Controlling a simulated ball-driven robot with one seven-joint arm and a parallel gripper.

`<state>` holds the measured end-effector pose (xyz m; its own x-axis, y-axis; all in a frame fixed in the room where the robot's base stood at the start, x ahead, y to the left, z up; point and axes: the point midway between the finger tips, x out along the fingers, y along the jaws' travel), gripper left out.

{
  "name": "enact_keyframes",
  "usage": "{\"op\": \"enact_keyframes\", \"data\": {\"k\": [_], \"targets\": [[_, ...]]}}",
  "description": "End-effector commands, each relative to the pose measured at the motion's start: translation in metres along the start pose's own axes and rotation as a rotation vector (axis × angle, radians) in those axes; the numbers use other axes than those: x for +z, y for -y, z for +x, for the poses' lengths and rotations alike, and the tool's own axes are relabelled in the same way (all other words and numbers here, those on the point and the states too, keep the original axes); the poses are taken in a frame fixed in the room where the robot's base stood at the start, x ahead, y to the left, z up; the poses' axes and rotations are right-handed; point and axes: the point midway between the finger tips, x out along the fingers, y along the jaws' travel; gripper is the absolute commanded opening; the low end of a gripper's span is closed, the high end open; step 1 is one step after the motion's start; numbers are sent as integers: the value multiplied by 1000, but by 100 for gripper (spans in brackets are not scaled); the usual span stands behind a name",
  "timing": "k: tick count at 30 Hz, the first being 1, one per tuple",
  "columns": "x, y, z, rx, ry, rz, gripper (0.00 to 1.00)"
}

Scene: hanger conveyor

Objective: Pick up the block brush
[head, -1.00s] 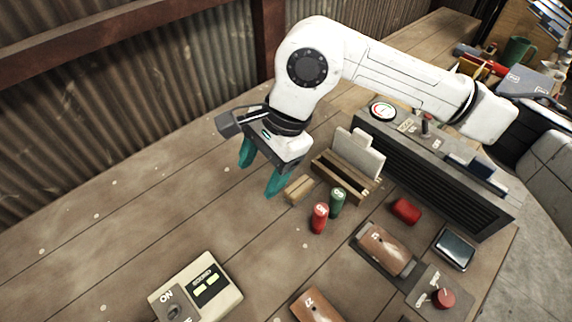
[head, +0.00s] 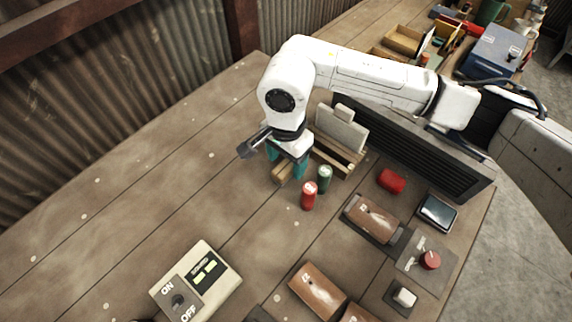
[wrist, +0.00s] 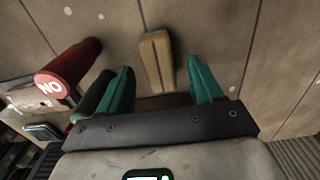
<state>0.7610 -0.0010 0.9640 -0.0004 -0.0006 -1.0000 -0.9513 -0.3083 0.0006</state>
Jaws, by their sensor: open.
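The block brush (head: 282,173) appears to be the small tan wooden block on the table, left of the green and red cylinders. In the wrist view the block (wrist: 157,60) lies between the two teal fingers, with a gap on each side. My gripper (head: 286,165) is open and empty, close over the block. The fingers partly hide the block in the head view. The wrist view also shows my open gripper (wrist: 159,68) with the block untouched. I cannot tell the exact height of the fingertips over the table.
A red cylinder (head: 309,196) and a green cylinder (head: 324,179) stand just right of the block. A wooden holder with a pale grey piece (head: 341,128) is close behind. A red block (head: 391,181) and switch box (head: 196,281) are farther off. The table's left is clear.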

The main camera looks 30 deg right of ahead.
Motion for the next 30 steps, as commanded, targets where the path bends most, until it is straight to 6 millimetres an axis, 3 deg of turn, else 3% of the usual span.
{"op": "enact_keyframes", "data": {"k": [6,14,30], "targets": [[1,0,22,1,2,1,66],[0,0,25,0,0,-1,66],[1,0,25,0,0,0,15]]}}
